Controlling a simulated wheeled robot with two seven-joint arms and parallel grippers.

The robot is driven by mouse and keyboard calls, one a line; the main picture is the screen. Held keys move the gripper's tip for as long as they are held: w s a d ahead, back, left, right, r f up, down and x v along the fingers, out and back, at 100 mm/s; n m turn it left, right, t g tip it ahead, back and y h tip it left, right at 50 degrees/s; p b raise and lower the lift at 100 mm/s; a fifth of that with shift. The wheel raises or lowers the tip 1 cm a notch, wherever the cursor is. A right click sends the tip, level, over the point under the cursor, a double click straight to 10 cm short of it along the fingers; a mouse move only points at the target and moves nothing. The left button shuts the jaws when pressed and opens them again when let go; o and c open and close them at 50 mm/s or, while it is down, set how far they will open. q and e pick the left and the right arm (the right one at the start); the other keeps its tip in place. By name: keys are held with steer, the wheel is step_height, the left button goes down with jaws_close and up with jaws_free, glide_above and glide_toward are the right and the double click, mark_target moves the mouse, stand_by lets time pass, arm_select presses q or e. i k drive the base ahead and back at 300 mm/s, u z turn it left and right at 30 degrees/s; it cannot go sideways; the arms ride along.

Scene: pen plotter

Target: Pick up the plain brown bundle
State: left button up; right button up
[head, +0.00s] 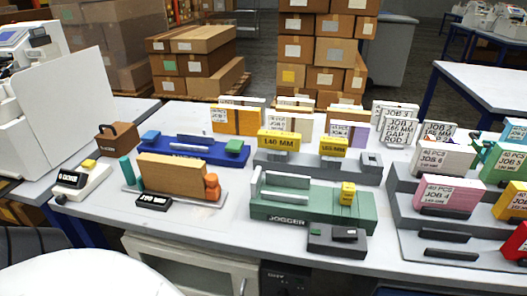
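A plain brown block (172,175), the one that looks like the brown bundle, stands on its long edge on a low grey stand on the table. No label shows on its front face. An orange knobbed part (212,187) is at its right end, and a teal cylinder (127,170) stands just left of it. Neither of my grippers is in the head view. Nothing is seen holding the block.
A black "250.0" display (153,201) lies in front of the block. A blue device (195,147) is behind it, and a green jogger (310,206) is to its right. A brown handled box (117,141) stands at left. Grey racks (440,226) hold labelled bundles at right.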

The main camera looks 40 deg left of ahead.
mark_target(172, 176)
steer(key=z, duration=0.8)
steer(key=k, duration=0.95)
steer(key=u, duration=1.2)
